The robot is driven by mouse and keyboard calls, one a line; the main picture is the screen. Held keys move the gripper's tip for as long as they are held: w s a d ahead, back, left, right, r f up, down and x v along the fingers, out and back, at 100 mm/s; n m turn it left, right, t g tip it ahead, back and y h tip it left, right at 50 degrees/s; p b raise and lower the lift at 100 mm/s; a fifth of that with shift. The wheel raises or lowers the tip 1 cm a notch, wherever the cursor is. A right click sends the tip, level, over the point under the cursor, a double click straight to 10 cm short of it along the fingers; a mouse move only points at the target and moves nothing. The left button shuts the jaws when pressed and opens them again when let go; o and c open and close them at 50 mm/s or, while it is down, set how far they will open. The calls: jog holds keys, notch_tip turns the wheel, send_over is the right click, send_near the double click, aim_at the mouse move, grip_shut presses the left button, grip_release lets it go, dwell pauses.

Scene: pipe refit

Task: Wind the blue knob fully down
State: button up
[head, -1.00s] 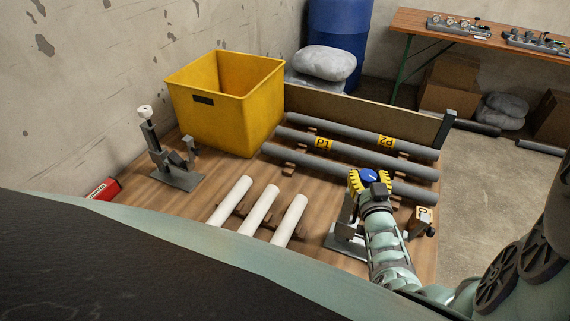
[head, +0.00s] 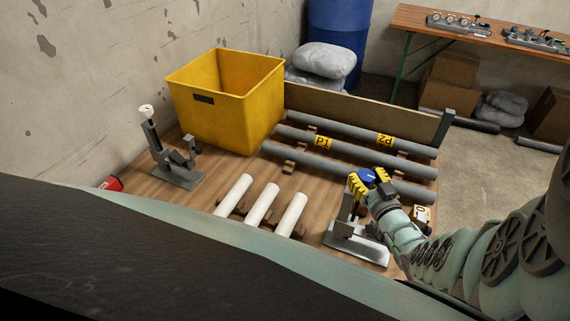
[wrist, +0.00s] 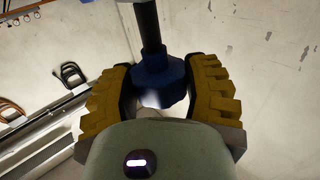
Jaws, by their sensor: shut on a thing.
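The blue knob (head: 368,175) sits on top of a grey metal clamp stand (head: 345,240) at the right of the wooden table. My gripper (head: 366,182) has its yellow fingers closed around the knob. In the wrist view the blue knob (wrist: 160,82) lies between the two yellow ribbed fingers of my gripper (wrist: 160,95), with a dark rod running from it to the picture's top edge. My gripper hides part of the knob and the clamp's upper part in the head view.
A similar clamp with a white knob (head: 146,111) stands at the left by a yellow bin (head: 225,110). Three white pipes (head: 262,205) lie in front.

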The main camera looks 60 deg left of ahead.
aim_at(371, 184)
jog(key=shift+s+n+g, duration=0.1)
jog(key=shift+n+g, duration=0.3)
jog(key=shift+g, duration=0.4)
jog(key=o, duration=1.2)
jog(key=shift+d+f, duration=0.25)
jog(key=shift+d, duration=0.55)
jog(key=shift+s+d+r, duration=0.15)
jog(key=shift+d, duration=0.25)
jog(key=shift+s+d+r, duration=0.1)
jog(key=shift+s+d, duration=0.05)
jog(key=shift+d, duration=0.2)
jog(key=shift+v, duration=4.4)
jog(key=shift+f, duration=0.15)
